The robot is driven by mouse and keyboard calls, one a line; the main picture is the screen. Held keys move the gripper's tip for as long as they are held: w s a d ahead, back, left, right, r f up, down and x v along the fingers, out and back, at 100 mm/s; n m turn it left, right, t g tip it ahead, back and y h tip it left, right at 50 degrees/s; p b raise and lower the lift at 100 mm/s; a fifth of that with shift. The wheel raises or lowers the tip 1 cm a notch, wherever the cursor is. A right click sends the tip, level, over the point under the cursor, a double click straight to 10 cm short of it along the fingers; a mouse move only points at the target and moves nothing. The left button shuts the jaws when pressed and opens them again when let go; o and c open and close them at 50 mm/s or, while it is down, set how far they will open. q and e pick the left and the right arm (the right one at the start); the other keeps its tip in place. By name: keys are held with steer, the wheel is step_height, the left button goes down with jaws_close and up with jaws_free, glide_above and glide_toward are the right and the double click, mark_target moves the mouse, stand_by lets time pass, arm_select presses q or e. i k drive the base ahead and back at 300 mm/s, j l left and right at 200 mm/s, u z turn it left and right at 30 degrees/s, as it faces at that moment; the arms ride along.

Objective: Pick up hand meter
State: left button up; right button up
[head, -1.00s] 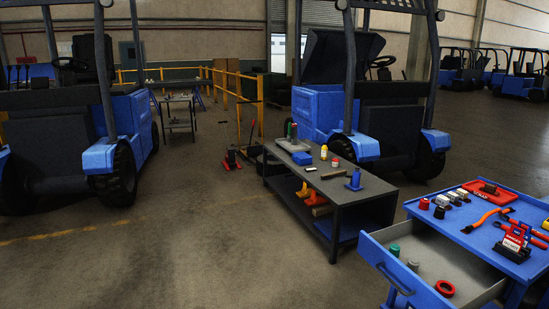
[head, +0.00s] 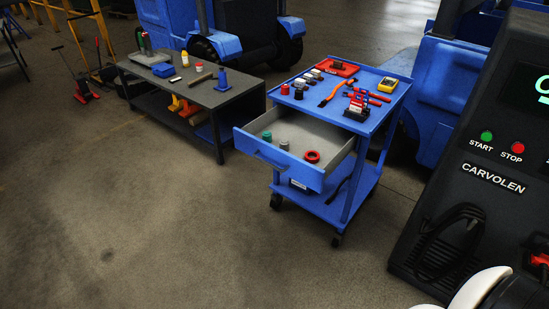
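A yellow device with a dark face, which looks like the hand meter (head: 388,84), lies at the far right corner of the blue cart's top (head: 368,78). It is small in the view, so its details cannot be read. Neither of my grippers shows. A white and black rounded part at the bottom right edge looks like part of my own arm, with no fingers visible.
The cart's drawer (head: 262,152) is pulled out with small items inside. Tools and small parts lie on the cart top. A dark workbench (head: 225,97) stands left. A black CARVOLEN machine (head: 450,190) stands right. The floor in front is clear.

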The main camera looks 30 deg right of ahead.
mark_target(388, 85)
steer(key=z, duration=1.7)
steer(key=i+u, duration=0.15)
steer(key=u, duration=0.2)
steer(key=i+l+u, duration=0.1)
steer(key=u, duration=0.3)
steer(key=i+l+u, duration=0.1)
steer(key=u, duration=0.25)
